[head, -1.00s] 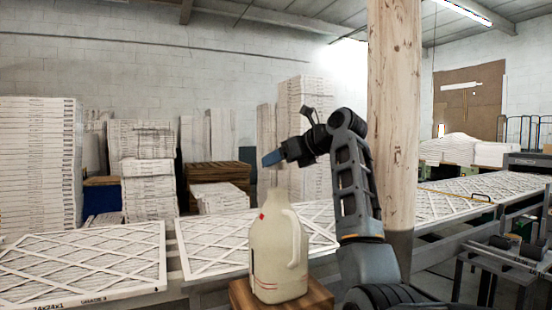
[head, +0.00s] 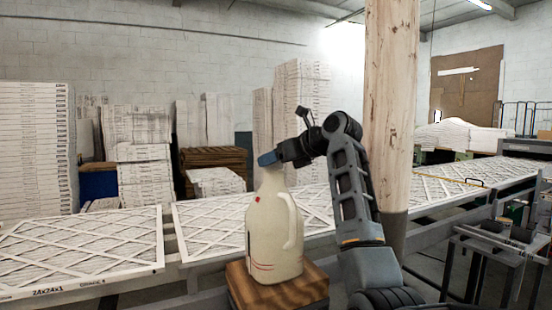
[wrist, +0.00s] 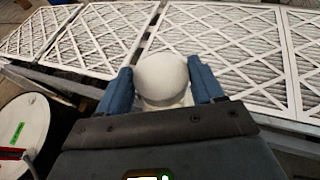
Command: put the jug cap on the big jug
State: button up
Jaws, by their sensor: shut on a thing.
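The big jug (head: 268,242) is cream-coloured with a side handle and a small red mark. It stands upright on a wooden block (head: 312,292) in the head view. My gripper (head: 268,159) is right at the top of the jug's neck and hides its mouth. In the wrist view, my gripper's blue fingers (wrist: 160,88) are shut on a pale round thing, the jug cap (wrist: 160,72). The cap is hidden behind the fingers in the head view. I cannot tell whether the cap is seated on the mouth or just above it.
Framed filters (head: 90,250) lie flat on a long conveyor behind the jug. A wooden post (head: 390,110) stands behind my arm. Stacks of boxed filters (head: 35,150) stand at the back. A white drum (wrist: 22,128) shows at the lower left of the wrist view.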

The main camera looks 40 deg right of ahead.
jog(key=shift+s, duration=0.35)
dwell(0.3)
jog(key=shift+f, duration=0.55)
dwell(0.7)
jog(key=shift+f, duration=0.5)
jog(key=shift+c, duration=0.6)
jog(key=shift+f, duration=0.3)
jog(key=o, duration=1.3)
jog(key=shift+o, duration=0.3)
jog(key=shift+r, duration=0.15)
jog(key=shift+r, duration=3.9)
